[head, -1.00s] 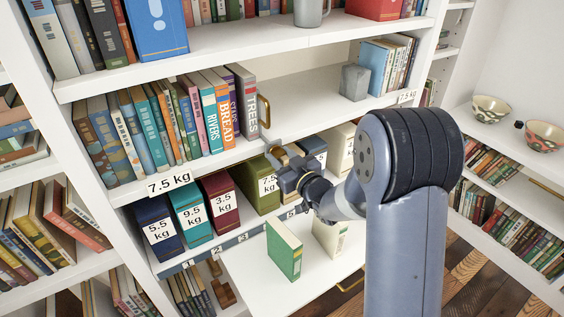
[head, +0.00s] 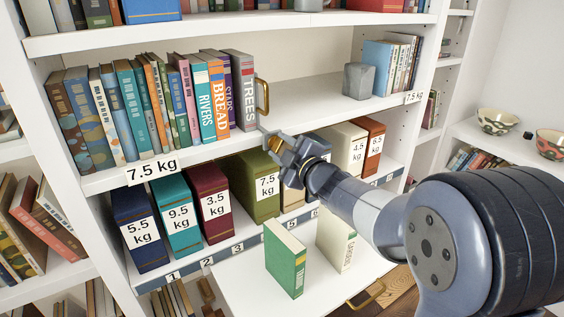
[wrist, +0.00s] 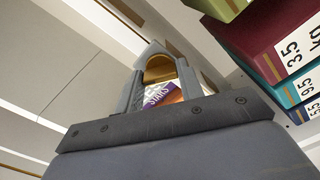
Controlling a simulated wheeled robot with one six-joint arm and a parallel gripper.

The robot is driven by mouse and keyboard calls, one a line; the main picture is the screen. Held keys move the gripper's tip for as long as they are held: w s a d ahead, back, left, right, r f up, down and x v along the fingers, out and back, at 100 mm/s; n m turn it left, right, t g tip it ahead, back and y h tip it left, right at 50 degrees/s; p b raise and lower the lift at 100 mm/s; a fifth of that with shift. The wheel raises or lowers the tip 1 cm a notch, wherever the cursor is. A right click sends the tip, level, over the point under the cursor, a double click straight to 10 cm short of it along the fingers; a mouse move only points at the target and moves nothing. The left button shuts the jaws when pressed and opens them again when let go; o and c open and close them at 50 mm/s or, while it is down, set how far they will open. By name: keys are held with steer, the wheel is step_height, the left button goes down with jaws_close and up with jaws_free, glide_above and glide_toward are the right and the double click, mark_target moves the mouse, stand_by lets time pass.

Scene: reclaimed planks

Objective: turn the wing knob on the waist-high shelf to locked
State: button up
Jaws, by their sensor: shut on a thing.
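My gripper (head: 275,146) is at the front edge of the waist-high shelf (head: 205,150), just right of and below the grey TREES book.
A brass handle (head: 262,96) stands beside the TREES book, close above my gripper. Weight-labelled boxes, such as the green one (head: 257,185), fill the shelf below. A lower board carries a green book (head: 285,259) and a pale book (head: 336,240). A grey block (head: 358,81) stands right.

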steer(key=shift+n+b, duration=2.5)
steer(key=shift+n, duration=0.7)
steer(key=o, duration=1)
steer(key=p+v, duration=0.1)
steer(key=v, duration=0.9)
steer(key=shift+s+d, duration=0.25)
steer(key=shift+s, duration=0.1)
